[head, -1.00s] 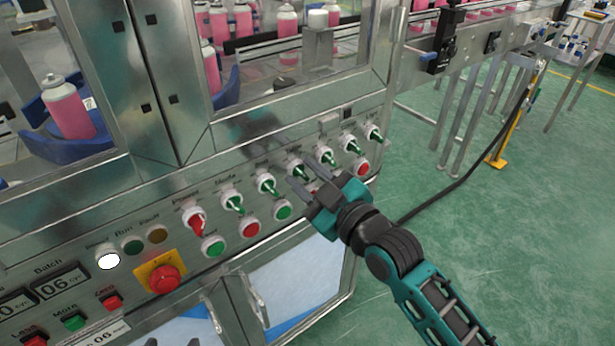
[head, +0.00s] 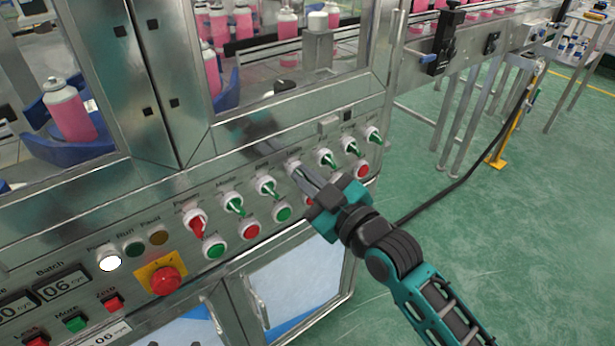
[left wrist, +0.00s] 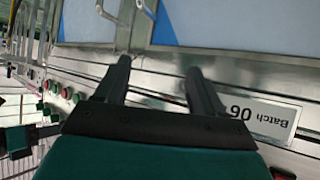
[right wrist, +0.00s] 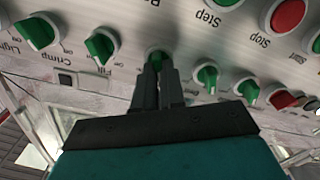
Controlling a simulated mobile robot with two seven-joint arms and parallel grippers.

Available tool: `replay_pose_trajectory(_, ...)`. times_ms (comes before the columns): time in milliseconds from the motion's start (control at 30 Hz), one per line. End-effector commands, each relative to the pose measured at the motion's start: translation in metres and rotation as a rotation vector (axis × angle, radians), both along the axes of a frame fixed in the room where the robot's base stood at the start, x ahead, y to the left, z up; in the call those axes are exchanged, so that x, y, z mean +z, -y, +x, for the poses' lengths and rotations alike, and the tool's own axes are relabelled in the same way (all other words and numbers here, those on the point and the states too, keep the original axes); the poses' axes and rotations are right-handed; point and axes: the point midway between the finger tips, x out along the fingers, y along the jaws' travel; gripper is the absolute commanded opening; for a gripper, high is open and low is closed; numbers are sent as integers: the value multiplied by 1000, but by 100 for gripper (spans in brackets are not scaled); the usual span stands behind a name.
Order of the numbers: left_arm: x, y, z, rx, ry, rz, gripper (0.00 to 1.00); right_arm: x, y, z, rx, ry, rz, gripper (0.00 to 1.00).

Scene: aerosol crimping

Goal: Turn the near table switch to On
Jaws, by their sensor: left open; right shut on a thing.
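A row of round switches with white collars runs along the machine's sloped panel. My right gripper (head: 296,171) is at the middle switch of the row, with its fingers shut on that green knob (right wrist: 157,57). The fingers hide most of the knob, and I cannot read its label or tell its setting. Green knobs stand on either side, one at the right (head: 327,158) and one at the left (head: 266,187). My left gripper (left wrist: 160,68) shows only in the left wrist view, open and empty, in front of the machine's metal front.
A red Power knob (head: 197,222) and a red emergency button (head: 164,280) on a yellow plate are farther left. Green and red push buttons sit just below the switches, including a red one (head: 361,169) near my right gripper.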

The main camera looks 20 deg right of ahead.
Motion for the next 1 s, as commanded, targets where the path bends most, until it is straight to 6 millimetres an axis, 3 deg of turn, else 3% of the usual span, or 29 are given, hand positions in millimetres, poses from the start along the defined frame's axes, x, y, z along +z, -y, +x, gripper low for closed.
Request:
replay_pose_trajectory(300, 17, -10, -3, 14, 6, 20, 69, 5, 1, 0, 0, -73, 191, 0)
replay_pose_trajectory(1000, 34, -32, -16, 50, -7, 56, 69, 3, 6, 2, 0, -282, 776, 0)
